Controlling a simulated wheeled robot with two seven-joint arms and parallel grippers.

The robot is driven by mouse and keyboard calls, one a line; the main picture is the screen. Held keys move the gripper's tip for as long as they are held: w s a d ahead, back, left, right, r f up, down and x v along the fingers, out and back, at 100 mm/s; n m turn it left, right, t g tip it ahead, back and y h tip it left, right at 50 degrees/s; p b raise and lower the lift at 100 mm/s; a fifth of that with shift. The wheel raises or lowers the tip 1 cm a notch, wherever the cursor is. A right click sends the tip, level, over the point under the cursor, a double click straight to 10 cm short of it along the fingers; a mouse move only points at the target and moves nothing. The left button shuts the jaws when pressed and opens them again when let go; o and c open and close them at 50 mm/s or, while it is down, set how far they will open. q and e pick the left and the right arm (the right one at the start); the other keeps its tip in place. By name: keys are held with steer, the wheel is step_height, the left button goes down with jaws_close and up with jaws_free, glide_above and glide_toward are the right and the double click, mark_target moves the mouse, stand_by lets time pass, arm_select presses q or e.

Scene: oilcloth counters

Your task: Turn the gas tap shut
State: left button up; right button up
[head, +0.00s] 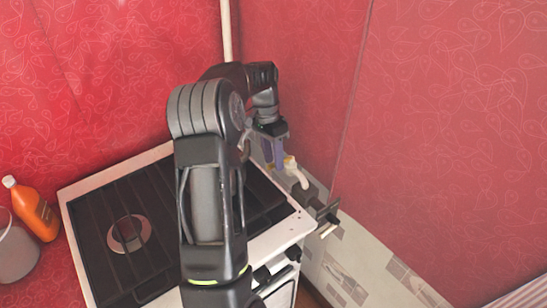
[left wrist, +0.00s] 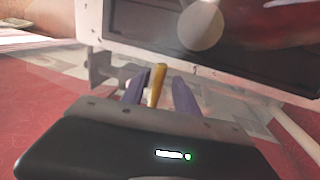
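The gas tap's yellow lever (left wrist: 157,85) stands upright between the two purple fingers of my left gripper (left wrist: 159,95) in the left wrist view. The fingers are apart, one on each side of the lever; I cannot tell whether either touches it. In the head view my left gripper (head: 275,152) points down by the wall behind the stove's right corner. A small yellow part (head: 289,162) and a pale curved piece show just beside its fingers there. The tap's body is mostly hidden. My right gripper is in neither view.
A white stove (head: 302,222) with a dark top stands under my arm. An orange bottle (head: 34,208) and a grey pot (head: 14,250) are at the far left. A dark bracket (head: 328,212) is close to the right wall. A pale pipe (head: 226,30) runs up the corner.

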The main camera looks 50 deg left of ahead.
arm_select(q)
steer(key=shift+r, duration=0.1)
steer(key=shift+w+a+r, duration=0.1)
steer(key=shift+r, duration=0.15)
step_height(320, 180, up, 7)
steer(key=a+p, duration=0.1)
steer(key=p, duration=0.2)
steer(key=shift+a, duration=0.15)
steer(key=shift+f, duration=0.1)
stand_by(0.4)
